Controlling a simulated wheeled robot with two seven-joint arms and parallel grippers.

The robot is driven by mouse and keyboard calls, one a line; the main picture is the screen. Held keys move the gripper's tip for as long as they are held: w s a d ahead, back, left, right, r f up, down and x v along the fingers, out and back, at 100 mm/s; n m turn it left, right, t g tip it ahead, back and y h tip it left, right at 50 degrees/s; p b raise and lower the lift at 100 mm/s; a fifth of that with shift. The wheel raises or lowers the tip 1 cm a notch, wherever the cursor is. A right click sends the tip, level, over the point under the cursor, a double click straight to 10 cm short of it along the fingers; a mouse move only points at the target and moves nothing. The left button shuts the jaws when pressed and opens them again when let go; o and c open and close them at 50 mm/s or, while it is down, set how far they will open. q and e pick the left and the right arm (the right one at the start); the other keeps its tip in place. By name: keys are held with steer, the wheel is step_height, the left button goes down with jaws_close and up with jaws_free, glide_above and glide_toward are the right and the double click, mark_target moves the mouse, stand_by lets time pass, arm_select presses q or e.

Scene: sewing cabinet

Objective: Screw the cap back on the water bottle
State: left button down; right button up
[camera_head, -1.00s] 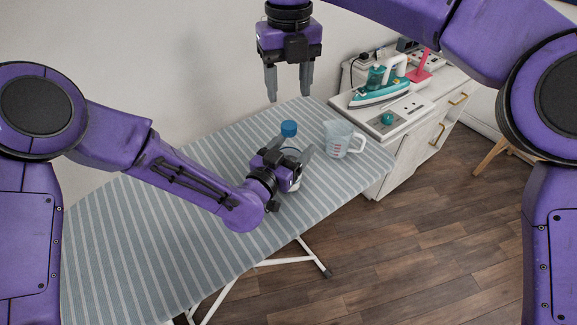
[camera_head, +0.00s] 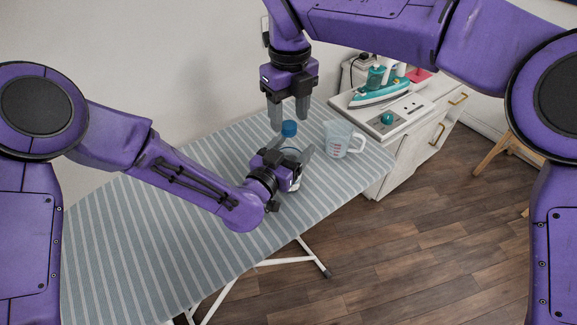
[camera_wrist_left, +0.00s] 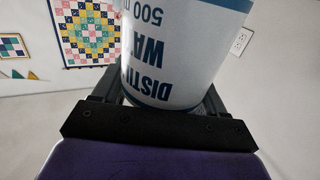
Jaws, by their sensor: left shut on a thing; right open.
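The water bottle is mostly hidden behind my left gripper in the head view. In the left wrist view the bottle (camera_wrist_left: 178,45) fills the upper middle, with a white label and dark blue lettering. My left gripper (camera_head: 292,154) is shut on the bottle's body at the ironing board. The blue cap (camera_head: 289,128) shows at the top of the bottle; whether it is fully seated cannot be told. My right gripper (camera_head: 289,119) points straight down, open, with its fingertips at about the height of the cap, one on each side in the picture. Contact with the cap cannot be told.
The striped ironing board (camera_head: 150,240) is clear to the left. A clear measuring jug (camera_head: 341,139) stands just right of the bottle.

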steer(key=shift+f, duration=0.85)
jaws_close()
steer(key=shift+o, duration=0.7)
jaws_free()
step_height(320, 180, up, 12)
